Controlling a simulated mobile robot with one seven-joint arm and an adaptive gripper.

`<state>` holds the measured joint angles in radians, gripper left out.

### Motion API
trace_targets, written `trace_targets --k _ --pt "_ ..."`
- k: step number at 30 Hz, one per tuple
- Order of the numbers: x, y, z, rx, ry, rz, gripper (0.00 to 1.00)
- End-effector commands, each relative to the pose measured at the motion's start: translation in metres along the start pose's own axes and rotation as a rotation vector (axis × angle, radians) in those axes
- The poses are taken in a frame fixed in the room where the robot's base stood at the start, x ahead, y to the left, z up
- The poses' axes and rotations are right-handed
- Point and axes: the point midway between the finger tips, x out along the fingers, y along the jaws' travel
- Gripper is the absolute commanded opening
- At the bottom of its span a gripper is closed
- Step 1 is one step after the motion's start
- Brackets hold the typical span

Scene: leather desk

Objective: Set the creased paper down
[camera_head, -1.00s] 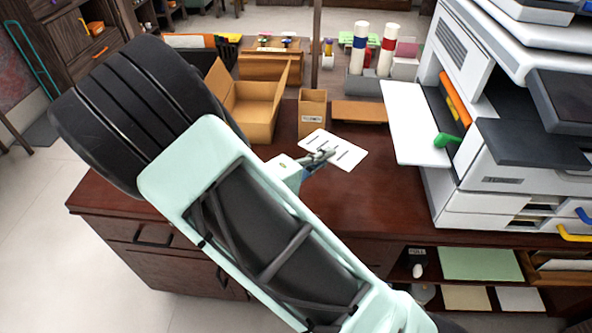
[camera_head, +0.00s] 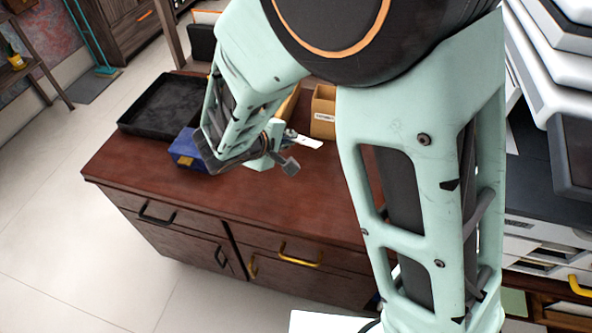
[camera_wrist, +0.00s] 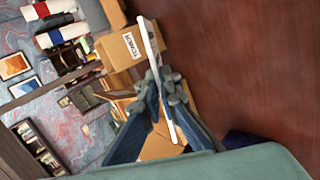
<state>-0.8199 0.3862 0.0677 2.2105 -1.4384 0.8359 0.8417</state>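The creased paper (camera_head: 304,140) is a white sheet, seen nearly edge-on just past my gripper (camera_head: 283,150) in the head view. In the wrist view the paper (camera_wrist: 152,60) is a thin white strip standing between the fingertips of my gripper (camera_wrist: 165,92). The two blue-grey fingers close on it from both sides. The paper is held above the reddish-brown desk top (camera_head: 290,195). My arm hides part of the desk behind it.
A black tray (camera_head: 150,118) lies at the desk's back left, with a blue box (camera_head: 185,150) near it. A labelled cardboard holder (camera_head: 322,115) stands behind the paper. A white printer (camera_head: 540,75) is at the right. The front left of the desk top is clear.

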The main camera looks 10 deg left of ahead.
Motion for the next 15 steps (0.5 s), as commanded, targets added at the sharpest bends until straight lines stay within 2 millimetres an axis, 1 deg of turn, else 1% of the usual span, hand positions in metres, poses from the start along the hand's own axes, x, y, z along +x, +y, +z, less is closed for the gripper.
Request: trace_targets --k 5,15 --pt "0.009 -0.012 -0.001 -0.004 0.001 -0.004 0.00" --pt "0.042 -0.051 0.000 -0.004 -0.001 -0.003 0.00"
